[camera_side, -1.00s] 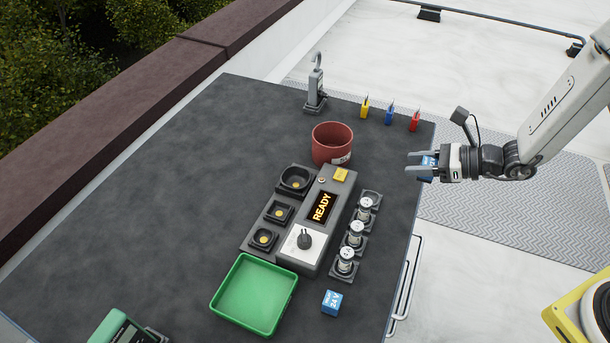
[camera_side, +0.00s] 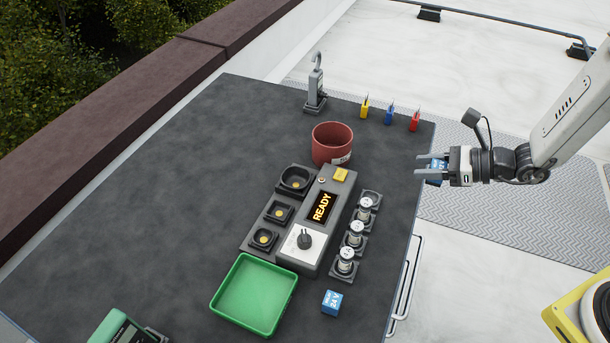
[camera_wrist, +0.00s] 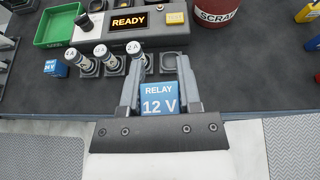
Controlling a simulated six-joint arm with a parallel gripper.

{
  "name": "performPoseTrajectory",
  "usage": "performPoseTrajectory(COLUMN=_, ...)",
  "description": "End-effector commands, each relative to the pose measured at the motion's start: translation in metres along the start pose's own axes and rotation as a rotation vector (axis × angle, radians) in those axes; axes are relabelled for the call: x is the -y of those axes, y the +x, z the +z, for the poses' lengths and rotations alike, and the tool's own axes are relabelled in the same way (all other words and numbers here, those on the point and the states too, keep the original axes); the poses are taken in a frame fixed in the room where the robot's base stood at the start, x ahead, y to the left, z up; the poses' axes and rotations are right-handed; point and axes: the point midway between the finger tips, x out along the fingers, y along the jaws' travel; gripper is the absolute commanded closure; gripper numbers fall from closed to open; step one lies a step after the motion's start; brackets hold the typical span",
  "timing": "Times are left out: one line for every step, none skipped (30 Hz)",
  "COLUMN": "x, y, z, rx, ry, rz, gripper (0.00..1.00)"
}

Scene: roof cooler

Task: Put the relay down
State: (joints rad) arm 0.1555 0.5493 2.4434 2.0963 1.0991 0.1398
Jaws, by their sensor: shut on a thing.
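My gripper (camera_side: 432,166) is off the right edge of the dark table, to the right of the red pot in the side view. It is shut on a blue relay (camera_wrist: 159,102), whose label reads "RELAY 12 V" in the wrist view. A small part of this relay (camera_side: 438,181) also shows between the fingers in the side view. A second blue relay (camera_side: 332,303) marked 24 V stands on the table right of the green tray (camera_side: 217,297). It also shows at the left in the wrist view (camera_wrist: 55,68).
The tester (camera_side: 323,208) shows "READY", with sockets at its left and several silver cylinders (camera_side: 356,234) at its right. A red scrap pot (camera_side: 332,145), a hook stand (camera_side: 316,88) and yellow, blue and red clips (camera_side: 389,117) stand behind. The table's left side (camera_side: 130,200) is clear.

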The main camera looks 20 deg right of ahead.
Motion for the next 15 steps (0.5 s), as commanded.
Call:
performPoseTrajectory(x=0.002, y=0.000, z=0.002, rx=0.001, ry=0.000, rz=-0.006, gripper=1.00)
performPoseTrajectory(x=0.003, y=0.000, z=0.003, rx=0.001, ry=0.002, rz=-0.010, gripper=1.00)
performPoseTrajectory(x=0.006, y=-0.001, z=0.004, rx=0.001, ry=0.004, rz=-0.018, gripper=1.00)
performPoseTrajectory(x=0.008, y=-0.001, z=0.006, rx=0.002, ry=0.008, rz=-0.025, gripper=1.00)
performPoseTrajectory(x=0.011, y=-0.001, z=0.008, rx=0.003, ry=0.012, rz=-0.035, gripper=1.00)
performPoseTrajectory(x=0.015, y=-0.002, z=0.012, rx=0.003, ry=0.016, rz=-0.050, gripper=1.00)
performPoseTrajectory(x=0.019, y=-0.003, z=0.014, rx=0.003, ry=0.020, rz=-0.062, gripper=1.00)
performPoseTrajectory(x=0.023, y=-0.004, z=0.017, rx=0.003, ry=0.026, rz=-0.076, gripper=1.00)
performPoseTrajectory(x=0.029, y=-0.005, z=0.022, rx=0.005, ry=0.033, rz=-0.097, gripper=1.00)
performPoseTrajectory(x=0.033, y=-0.006, z=0.026, rx=0.004, ry=0.040, rz=-0.114, gripper=1.00)
performPoseTrajectory(x=0.038, y=-0.008, z=0.030, rx=0.005, ry=0.048, rz=-0.131, gripper=1.00)
performPoseTrajectory(x=0.044, y=-0.010, z=0.036, rx=0.005, ry=0.058, rz=-0.156, gripper=1.00)
performPoseTrajectory(x=0.049, y=-0.011, z=0.040, rx=0.005, ry=0.066, rz=-0.175, gripper=1.00)
performPoseTrajectory(x=0.054, y=-0.013, z=0.045, rx=0.005, ry=0.073, rz=-0.195, gripper=1.00)
performPoseTrajectory(x=0.060, y=-0.016, z=0.052, rx=0.006, ry=0.085, rz=-0.223, gripper=1.00)
